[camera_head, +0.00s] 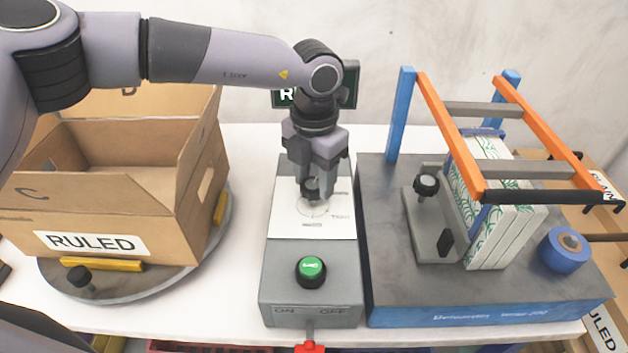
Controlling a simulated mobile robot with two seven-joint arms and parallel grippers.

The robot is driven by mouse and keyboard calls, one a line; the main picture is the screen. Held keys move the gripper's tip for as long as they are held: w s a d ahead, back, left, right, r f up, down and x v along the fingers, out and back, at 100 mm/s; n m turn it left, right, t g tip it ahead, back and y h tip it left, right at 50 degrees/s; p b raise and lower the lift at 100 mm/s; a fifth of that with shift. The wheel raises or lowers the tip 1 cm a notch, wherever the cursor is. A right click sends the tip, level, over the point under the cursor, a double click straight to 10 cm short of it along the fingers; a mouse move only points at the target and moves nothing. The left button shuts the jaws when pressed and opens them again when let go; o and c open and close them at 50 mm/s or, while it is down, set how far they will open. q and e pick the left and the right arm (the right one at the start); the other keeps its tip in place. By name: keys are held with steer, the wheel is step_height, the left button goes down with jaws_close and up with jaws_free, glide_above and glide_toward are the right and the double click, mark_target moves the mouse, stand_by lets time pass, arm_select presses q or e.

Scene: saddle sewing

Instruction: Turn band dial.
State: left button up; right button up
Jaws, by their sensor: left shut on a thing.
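The band dial (311,188) is a small dark knob on a white printed plate (285,222) on the grey control box (282,259). My left gripper (314,188) reaches down onto the dial from above. It is shut on the dial, and its fingers hide much of the knob. The marks around the dial are partly visible but too small to read. My right gripper is not in view.
A green button (310,271) and a red lever (309,347) are on the control box. A box labelled RULED (95,243) stands on a turntable at left. A machine with orange bars (450,135) holding patterned books (497,225) stands at right.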

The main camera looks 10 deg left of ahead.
mark_target(315, 184)
arm_select(q)
steer(key=m+b, duration=0.2)
steer(key=m, duration=0.2)
steer(key=shift+m+b, duration=0.4)
steer(key=shift+m, duration=1.1)
steer(key=shift+r, duration=0.1)
steer(key=o, duration=1.1)
steer(key=shift+s, duration=0.1)
steer(key=shift+c, duration=0.2)
steer(key=shift+r+b, duration=0.35)
steer(key=shift+r, duration=3.2)
